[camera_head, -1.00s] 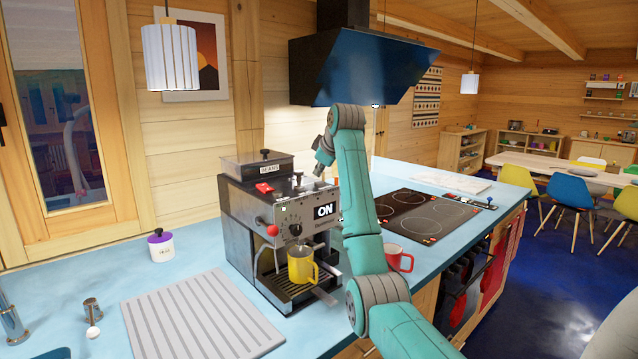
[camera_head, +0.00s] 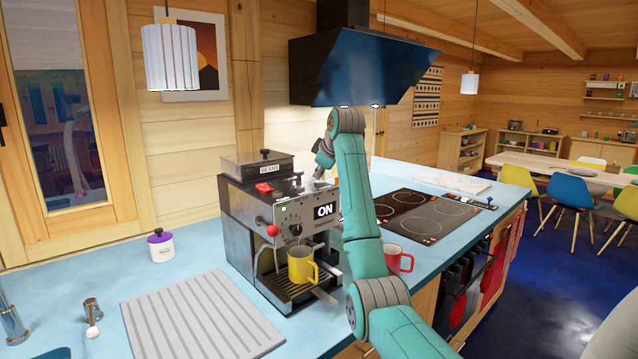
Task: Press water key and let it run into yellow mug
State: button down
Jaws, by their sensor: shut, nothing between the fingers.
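The coffee machine (camera_head: 240,226) stands on the blue counter, with an "ON" panel (camera_head: 326,211) on its front. The yellow mug (camera_head: 301,268) stands upright on the machine's drip tray (camera_head: 285,291), below the front panel. My gripper (camera_head: 312,186) is shut and empty, pointing down at the right part of the machine's top edge, above the "ON" panel. It is small in view, and I cannot tell whether it touches the machine. I cannot make out the water key; the gripper may cover it. No water stream is discernible.
A red mug (camera_head: 396,259) stands right of the machine, partly behind my arm. A grey ribbed mat (camera_head: 200,315) lies in front left. A purple-lidded jar (camera_head: 161,246) stands at the left. The cooktop (camera_head: 420,213) is at the right, under a dark hood (camera_head: 350,68).

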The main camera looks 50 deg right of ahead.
aim_at(319, 182)
jog(key=shift+f, duration=0.6)
dwell(0.8)
jog(key=shift+r, duration=1.05)
jog(key=shift+r, duration=2.5)
